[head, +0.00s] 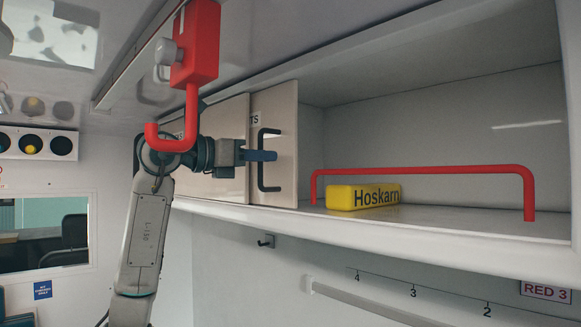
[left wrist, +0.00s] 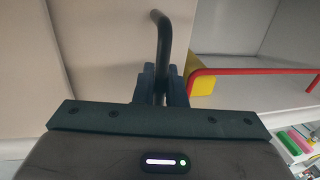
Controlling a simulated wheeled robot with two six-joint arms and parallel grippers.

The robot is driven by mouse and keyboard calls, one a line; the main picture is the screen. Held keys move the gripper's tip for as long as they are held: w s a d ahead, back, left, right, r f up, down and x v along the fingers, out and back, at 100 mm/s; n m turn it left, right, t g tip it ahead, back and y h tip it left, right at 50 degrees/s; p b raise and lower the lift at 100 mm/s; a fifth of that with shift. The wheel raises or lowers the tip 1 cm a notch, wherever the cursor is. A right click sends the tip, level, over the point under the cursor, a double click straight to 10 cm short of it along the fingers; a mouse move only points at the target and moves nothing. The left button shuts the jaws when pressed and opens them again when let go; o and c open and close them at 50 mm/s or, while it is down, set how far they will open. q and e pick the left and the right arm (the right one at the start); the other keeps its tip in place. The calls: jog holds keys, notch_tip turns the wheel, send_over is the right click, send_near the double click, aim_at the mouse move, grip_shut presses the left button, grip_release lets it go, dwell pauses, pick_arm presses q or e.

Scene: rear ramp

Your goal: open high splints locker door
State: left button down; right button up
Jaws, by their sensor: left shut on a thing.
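The high splints locker door (head: 287,115) is a beige sliding panel with a black bar handle (head: 262,160) and a partly hidden label ending in "TS". It stands at the left of the open part of the high locker. My left gripper (head: 268,156) reaches in from the left and is shut on the handle. In the left wrist view the black handle (left wrist: 162,40) rises between the two fingers (left wrist: 162,82), with the beige door (left wrist: 190,30) behind it. My right gripper is in neither view.
The open locker bay holds a yellow box (head: 350,197) marked "Hoskarn" behind a red rail (head: 430,170). A red bracket (head: 196,45) hangs from the ceiling in front of my left arm. Another beige panel (head: 225,125) lies left of the door.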

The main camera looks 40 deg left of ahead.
pick_arm(q)
jog(key=shift+w+a+r, duration=0.1)
jog(key=shift+a, duration=1)
jog(key=c, duration=1.6)
grip_release()
jog(key=shift+c, duration=0.2)
jog(key=shift+d, duration=0.1)
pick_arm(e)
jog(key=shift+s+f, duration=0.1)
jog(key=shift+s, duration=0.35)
